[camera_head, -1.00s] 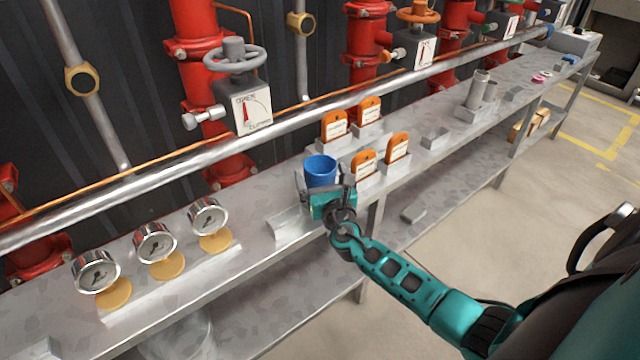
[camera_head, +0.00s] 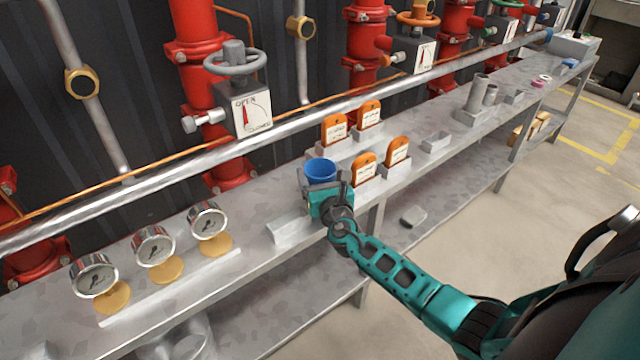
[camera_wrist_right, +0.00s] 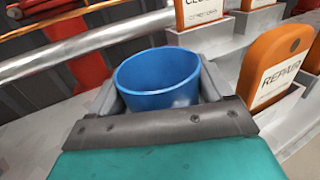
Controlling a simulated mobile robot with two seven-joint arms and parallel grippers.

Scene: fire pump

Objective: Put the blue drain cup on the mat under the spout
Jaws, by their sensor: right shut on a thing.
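The blue drain cup (camera_head: 320,171) is upright above the metal bench, in front of the orange tags. My right gripper (camera_head: 323,186) is shut around it, and the gripper hides the cup's lower part. In the right wrist view the cup (camera_wrist_right: 158,80) sits between the two grey fingers (camera_wrist_right: 160,92), its open rim facing up and looking empty. Whether its base touches the bench is hidden. A spout (camera_head: 203,119) with a silver end sticks out from the valve body on the red pipe. I cannot make out the mat. My left gripper is not in view.
Orange tags (camera_head: 365,168) stand in grey holders close to the right of the cup. A grey block (camera_head: 288,232) lies at the bench edge. Gauges (camera_head: 154,246) on yellow discs stand at the left. A long silver pipe (camera_head: 160,158) runs behind the bench.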

